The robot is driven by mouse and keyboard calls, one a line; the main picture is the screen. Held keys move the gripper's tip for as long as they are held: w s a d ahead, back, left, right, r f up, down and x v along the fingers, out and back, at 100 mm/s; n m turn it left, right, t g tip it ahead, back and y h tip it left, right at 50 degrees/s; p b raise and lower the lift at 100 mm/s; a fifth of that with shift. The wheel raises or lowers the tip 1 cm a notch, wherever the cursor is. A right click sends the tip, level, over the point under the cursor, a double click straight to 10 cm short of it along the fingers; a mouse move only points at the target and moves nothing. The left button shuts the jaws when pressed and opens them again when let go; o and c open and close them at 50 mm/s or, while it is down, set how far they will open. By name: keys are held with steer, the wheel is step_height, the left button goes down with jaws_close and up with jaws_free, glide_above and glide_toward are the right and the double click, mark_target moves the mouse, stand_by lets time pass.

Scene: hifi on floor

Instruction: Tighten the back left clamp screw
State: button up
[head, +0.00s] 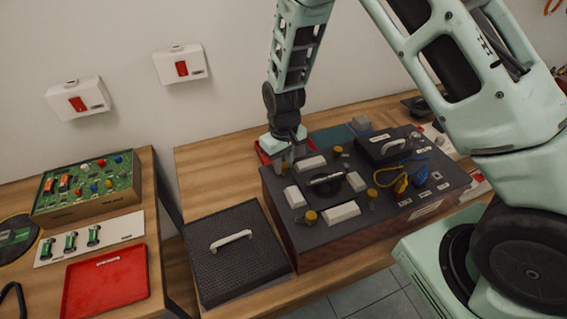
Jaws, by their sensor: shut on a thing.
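The dark grey box (412,208) stands on the wooden bench, with a round recess and a dark cylindrical part (325,180) on its top. White blocks (342,212) surround that part. Brass-coloured clamp screws show at the front left (311,217), front right (371,194) and back right (338,150). My gripper (287,162) points down at the back left corner of this group. It is shut on the back left clamp screw, which its fingers mostly hide.
A dark perforated cover (237,270) with a white handle lies left of the box. Yellow and blue cables (402,182) and a handled dark block (385,147) occupy the box's right side. The left bench holds a circuit board (88,183) and a red tray (105,282).

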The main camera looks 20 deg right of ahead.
mark_target(284, 165)
steer(key=m, duration=0.4)
steer(key=shift+m, duration=0.3)
steer(key=m, duration=0.4)
steer(key=shift+r+m+p, duration=0.1)
steer(key=shift+m+p, duration=0.2)
steer(key=shift+p, duration=0.05)
steer(key=m+p, duration=0.1)
steer(key=m, duration=0.3)
steer(key=shift+m, duration=0.3)
steer(key=shift+m+p, duration=0.6)
steer(key=shift+m, duration=1.3)
steer(key=o, duration=1)
step_height(284, 165, up, 17)
steer(key=shift+r+b, duration=0.15)
steer(key=shift+b, duration=1)
